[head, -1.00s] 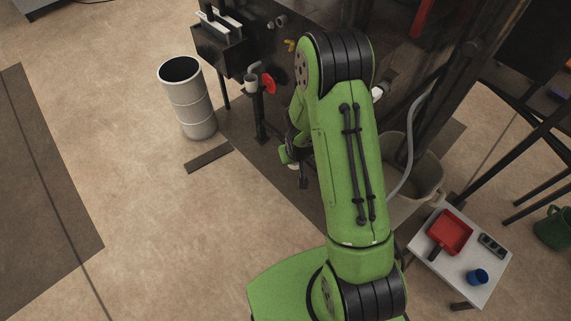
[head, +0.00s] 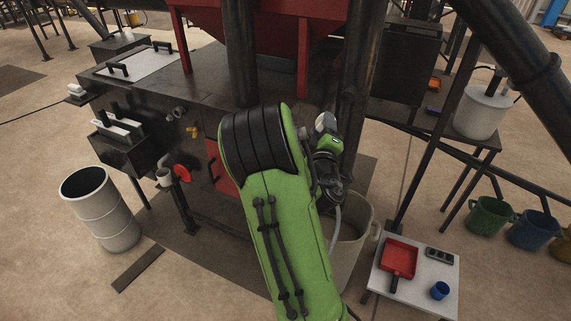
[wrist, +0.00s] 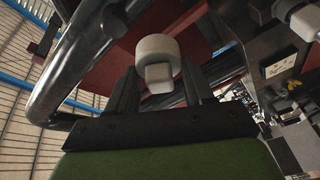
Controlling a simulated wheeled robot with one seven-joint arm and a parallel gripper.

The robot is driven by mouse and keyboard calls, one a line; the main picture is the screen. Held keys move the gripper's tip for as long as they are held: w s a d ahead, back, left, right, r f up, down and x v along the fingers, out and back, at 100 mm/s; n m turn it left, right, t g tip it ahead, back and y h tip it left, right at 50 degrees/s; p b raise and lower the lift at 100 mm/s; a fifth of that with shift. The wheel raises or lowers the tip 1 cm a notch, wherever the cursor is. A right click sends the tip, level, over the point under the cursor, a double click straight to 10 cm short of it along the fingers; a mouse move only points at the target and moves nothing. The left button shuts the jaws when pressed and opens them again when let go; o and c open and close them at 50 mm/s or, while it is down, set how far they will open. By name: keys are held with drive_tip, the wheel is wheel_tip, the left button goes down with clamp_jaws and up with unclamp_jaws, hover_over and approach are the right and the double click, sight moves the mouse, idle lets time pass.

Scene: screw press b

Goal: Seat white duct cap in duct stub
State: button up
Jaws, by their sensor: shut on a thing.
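The white duct cap (wrist: 157,46) is a short, round, pale piece with a smaller block-like part towards me. In the wrist view it sits at the fingertips of my gripper (wrist: 160,82), which is shut on it. In the head view my gripper (head: 327,139) is beyond the green arm, right of the elbow, with a whitish piece at its tip that looks like the cap. The cap appears raised, clear of the floor. I cannot pick out the duct stub with certainty in either view.
The dark press body (head: 200,85) with a red hopper (head: 270,28) stands behind my arm. A thick dark post (head: 363,70) rises close to the gripper. A pale bin (head: 358,238) and a small white table (head: 425,289) stand at the lower right. A white drum (head: 112,225) stands left.

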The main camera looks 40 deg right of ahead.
drive_tip(key=shift+t+h, duration=0.5)
drive_tip(key=s+r, duration=0.1)
drive_tip(key=r, duration=0.1)
drive_tip(key=s+d+r, duration=0.1)
drive_tip(key=r, duration=0.1)
drive_tip(key=shift+s, duration=0.3)
drive_tip(key=d+p, duration=0.1)
drive_tip(key=w+d+p, duration=0.1)
drive_tip(key=d, duration=0.1)
drive_tip(key=w+d+p, duration=0.1)
drive_tip(key=d+p, duration=0.1)
drive_tip(key=shift+f, duration=0.1)
drive_tip(key=o, duration=0.5)
clamp_jaws()
